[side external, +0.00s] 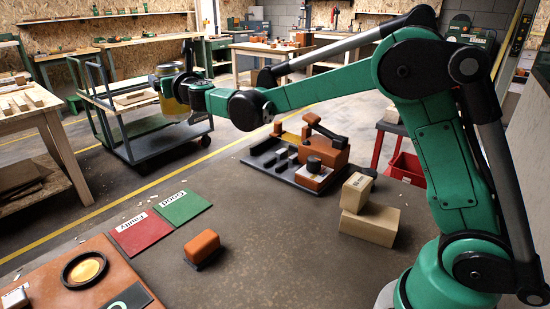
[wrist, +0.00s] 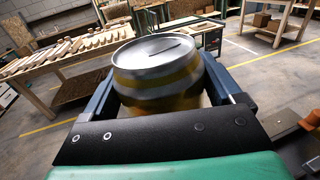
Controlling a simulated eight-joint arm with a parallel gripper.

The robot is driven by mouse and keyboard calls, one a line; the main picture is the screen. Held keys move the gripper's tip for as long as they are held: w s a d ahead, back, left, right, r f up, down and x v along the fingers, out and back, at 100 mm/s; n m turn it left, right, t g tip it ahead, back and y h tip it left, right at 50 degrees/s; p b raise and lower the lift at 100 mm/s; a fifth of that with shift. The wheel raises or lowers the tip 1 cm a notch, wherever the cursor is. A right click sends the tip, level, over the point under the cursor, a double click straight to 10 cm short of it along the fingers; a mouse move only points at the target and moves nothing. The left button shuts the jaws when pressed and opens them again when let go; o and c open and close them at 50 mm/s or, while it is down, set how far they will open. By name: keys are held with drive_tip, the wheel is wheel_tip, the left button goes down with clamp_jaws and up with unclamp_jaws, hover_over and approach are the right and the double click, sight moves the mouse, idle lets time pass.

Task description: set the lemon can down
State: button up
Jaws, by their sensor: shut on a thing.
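The lemon can (side external: 172,95) is a silver-topped can with yellow and white bands. My gripper (side external: 188,72) is shut on it and holds it up in the air, at the upper left of the side external view. In the wrist view the can (wrist: 160,72) stands between the two dark fingers of my gripper (wrist: 168,88), its lid facing up and slightly tilted in the picture. The can's lower part is hidden behind the black gripper body in the wrist view.
A wheeled cart (side external: 150,138) stands behind the can. A brown board with a round dish (side external: 84,269) is at lower left. Cardboard boxes (side external: 369,222) and a dark tray (side external: 268,160) are further right.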

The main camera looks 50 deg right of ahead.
drive_tip(key=s+d+m+g+h, duration=0.3)
drive_tip(key=s+m+g+h, duration=0.85)
drive_tip(key=s, duration=0.25)
drive_tip(key=shift+h, duration=0.35)
wheel_tip(320, 180, down, 20)
drive_tip(key=shift+d+f, duration=0.1)
drive_tip(key=shift+d, duration=0.05)
drive_tip(key=o, duration=1.4)
drive_tip(key=shift+f, duration=0.1)
